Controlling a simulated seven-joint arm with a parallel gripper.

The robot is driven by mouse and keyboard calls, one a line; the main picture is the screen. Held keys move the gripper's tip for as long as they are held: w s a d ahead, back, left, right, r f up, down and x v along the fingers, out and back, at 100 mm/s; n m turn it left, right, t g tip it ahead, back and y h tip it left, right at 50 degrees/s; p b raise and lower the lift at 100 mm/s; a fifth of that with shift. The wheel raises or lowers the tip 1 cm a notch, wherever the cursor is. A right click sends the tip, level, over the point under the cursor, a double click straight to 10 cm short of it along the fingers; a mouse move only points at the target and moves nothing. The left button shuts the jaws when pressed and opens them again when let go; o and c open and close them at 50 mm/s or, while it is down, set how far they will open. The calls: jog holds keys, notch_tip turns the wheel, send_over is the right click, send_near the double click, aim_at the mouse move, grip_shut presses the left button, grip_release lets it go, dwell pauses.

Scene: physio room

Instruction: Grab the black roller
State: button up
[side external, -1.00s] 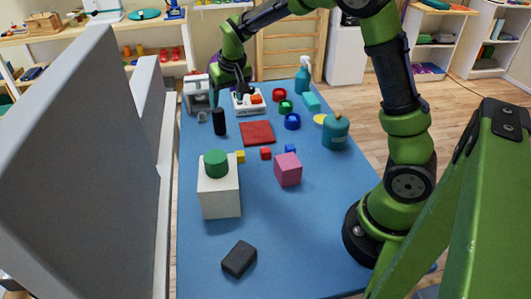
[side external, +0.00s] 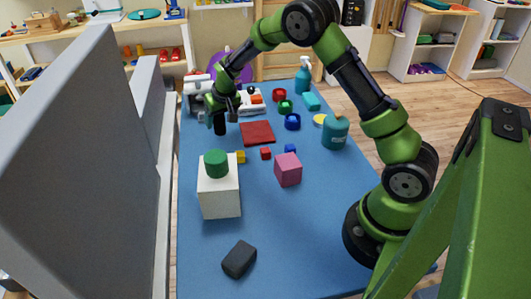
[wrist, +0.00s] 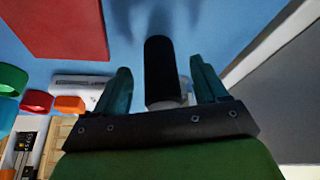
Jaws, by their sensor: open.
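The black roller (side external: 219,128) stands upright on the blue table toward the back left, partly hidden by my gripper (side external: 222,108) in the side view. My gripper is right at its upper part. In the wrist view the roller (wrist: 162,68) shows as a dark cylinder between the two teal fingers of my gripper (wrist: 158,78). The fingers are open, one on each side, with a visible gap on both sides of the roller.
A red mat (side external: 257,133) lies right of the roller. A white box (side external: 219,190) with a green cylinder (side external: 216,163) on top stands in front. A grey panel (side external: 85,160) rises along the left. The table's front (side external: 300,240) is mostly clear, apart from a dark block (side external: 239,260).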

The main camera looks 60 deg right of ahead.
aim_at(219, 123)
jog(key=x, duration=0.3)
jog(key=shift+w+f, duration=0.1)
jog(key=shift+f, duration=0.1)
jog(key=shift+c, duration=0.2)
jog(key=c, duration=1.1)
jog(key=shift+r, duration=0.15)
